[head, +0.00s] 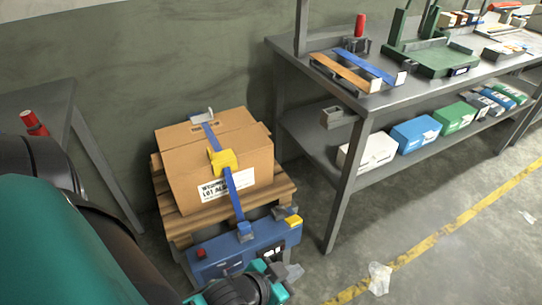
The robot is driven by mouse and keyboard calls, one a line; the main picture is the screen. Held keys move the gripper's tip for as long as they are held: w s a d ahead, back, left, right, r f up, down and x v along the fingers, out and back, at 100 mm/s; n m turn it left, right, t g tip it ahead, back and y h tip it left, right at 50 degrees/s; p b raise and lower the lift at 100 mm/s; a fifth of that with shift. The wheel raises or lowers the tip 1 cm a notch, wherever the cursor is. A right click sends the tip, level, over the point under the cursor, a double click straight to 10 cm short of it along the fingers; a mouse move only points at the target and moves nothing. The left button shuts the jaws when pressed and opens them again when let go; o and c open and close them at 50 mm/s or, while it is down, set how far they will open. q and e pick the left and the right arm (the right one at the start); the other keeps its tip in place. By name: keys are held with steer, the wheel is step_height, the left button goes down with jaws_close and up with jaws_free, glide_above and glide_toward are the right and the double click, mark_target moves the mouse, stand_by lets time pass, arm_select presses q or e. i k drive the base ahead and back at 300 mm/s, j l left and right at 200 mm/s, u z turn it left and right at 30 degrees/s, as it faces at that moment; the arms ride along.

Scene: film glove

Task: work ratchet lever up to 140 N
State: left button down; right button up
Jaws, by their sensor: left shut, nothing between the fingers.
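A cardboard carton (190,182) with a printed label sits on a wooden pallet (272,196). A blue strap (234,195) runs over the carton, through a yellow edge protector (222,160), down to a blue fitting on the blue tensioning unit (232,252) in front. The unit has a red button and a small dark panel whose reading is too small to make out. A grey and yellow part, perhaps the ratchet lever (290,219), stands at its upper right. My left gripper (277,270) is shut and empty at the unit's lower front right; whether it touches is unclear. My right gripper is out of view.
A grey workbench (372,98) at right carries orange and blue strips, a red cylinder (360,25) and a green fixture (432,58). Its lower shelf holds several boxes. Another table (60,95) stands at left. Clear film scraps (380,278) lie on the open floor by a yellow line.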

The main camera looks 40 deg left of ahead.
mark_target(292, 221)
steer(key=k+l, duration=1.1)
steer(key=l, duration=0.15)
